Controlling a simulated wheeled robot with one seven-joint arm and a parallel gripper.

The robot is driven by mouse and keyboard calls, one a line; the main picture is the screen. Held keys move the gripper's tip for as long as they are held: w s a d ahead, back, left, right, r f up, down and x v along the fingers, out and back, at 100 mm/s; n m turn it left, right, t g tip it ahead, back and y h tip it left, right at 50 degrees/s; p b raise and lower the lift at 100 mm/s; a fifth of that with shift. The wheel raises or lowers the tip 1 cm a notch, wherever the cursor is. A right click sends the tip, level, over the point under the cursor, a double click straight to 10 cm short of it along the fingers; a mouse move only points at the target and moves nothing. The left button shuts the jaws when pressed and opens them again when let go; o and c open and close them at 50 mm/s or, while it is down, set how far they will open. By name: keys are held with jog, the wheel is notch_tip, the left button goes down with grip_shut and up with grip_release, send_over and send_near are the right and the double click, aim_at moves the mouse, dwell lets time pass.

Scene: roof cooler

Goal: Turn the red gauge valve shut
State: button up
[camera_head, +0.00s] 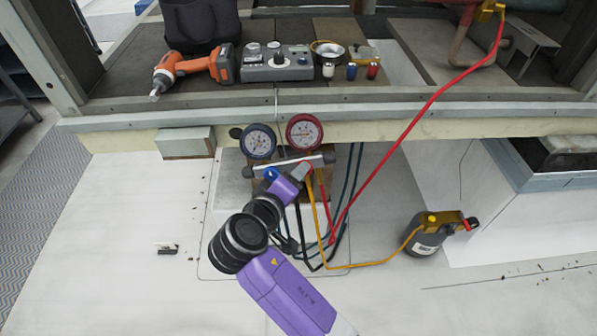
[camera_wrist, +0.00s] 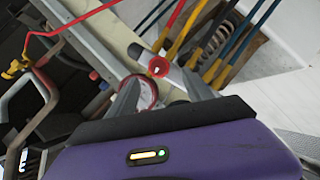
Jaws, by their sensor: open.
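In the head view my gripper (camera_head: 299,171) is at the right end of the gauge manifold (camera_head: 288,163) and hides most of the red knob (camera_head: 309,167). The red gauge (camera_head: 304,132) is just above it, and it also shows in the wrist view behind the fingers (camera_wrist: 149,92). The blue gauge (camera_head: 258,142) and the blue valve knob (camera_head: 270,174) are to the left.
Red, yellow, blue and black hoses (camera_head: 345,205) hang close to the right of my gripper. A dark bottle (camera_head: 427,236) with a yellow top stands at right. A ledge above holds an orange drill (camera_head: 195,68) and a grey instrument (camera_head: 276,65). The white floor at left is mostly clear.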

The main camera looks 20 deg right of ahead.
jog(key=shift+v, duration=1.3)
